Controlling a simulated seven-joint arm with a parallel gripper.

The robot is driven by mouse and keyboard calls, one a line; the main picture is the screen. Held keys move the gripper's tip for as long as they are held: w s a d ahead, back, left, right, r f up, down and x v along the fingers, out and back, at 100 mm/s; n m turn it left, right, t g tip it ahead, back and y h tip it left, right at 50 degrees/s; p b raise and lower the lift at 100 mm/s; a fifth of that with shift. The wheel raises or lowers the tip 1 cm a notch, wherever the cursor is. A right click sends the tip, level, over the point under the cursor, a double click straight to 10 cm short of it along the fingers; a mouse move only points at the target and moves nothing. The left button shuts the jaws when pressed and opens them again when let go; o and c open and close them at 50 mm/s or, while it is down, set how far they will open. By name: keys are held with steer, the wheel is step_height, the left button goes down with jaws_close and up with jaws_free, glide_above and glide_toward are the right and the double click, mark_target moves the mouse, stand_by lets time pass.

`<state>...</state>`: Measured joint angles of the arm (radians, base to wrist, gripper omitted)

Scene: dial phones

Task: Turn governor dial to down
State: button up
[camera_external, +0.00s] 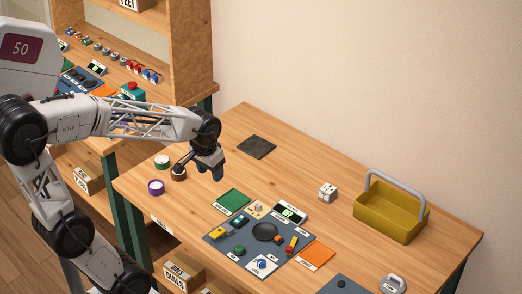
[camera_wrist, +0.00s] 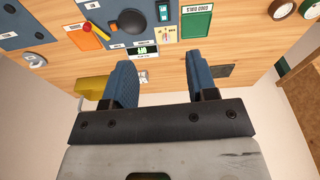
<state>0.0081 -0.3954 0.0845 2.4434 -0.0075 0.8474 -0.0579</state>
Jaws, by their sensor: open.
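A dark blue panel (camera_external: 222,243) lies on the wooden table and carries several controls. Its large round black dial (camera_external: 265,231) sits near the middle, and the dial also shows in the wrist view (camera_wrist: 131,20). A blue knob on a white plate (camera_external: 262,264) sits at the panel's front. A small knob on a beige card (camera_external: 258,208) lies beside the green tray. Labels are too small to read, so I cannot tell which is the governor dial. My gripper (camera_external: 217,176) is open and empty, above the table, behind and left of the panel. Its blue fingers (camera_wrist: 160,60) are apart.
A lit display (camera_external: 290,212) stands behind the black dial. A green tray (camera_external: 233,201), an orange mat (camera_external: 316,255) and a yellow-red lever (camera_external: 291,245) are close by. Round pots (camera_external: 156,187) stand left.

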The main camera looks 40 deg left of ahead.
steer(key=w+f+n+g, duration=0.1)
steer(key=w+f, duration=0.8)
steer(key=w, duration=0.3)
steer(key=n, duration=0.1)
glide_above(258, 204)
steer(key=shift+g, duration=0.4)
step_height(258, 204, down, 10)
steer(key=shift+s+r, duration=0.15)
steer(key=shift+f, duration=0.2)
steer(key=shift+f, duration=0.1)
steer(key=shift+f, duration=3.8)
steer(key=c, duration=0.9)
steer(key=shift+c, duration=0.2)
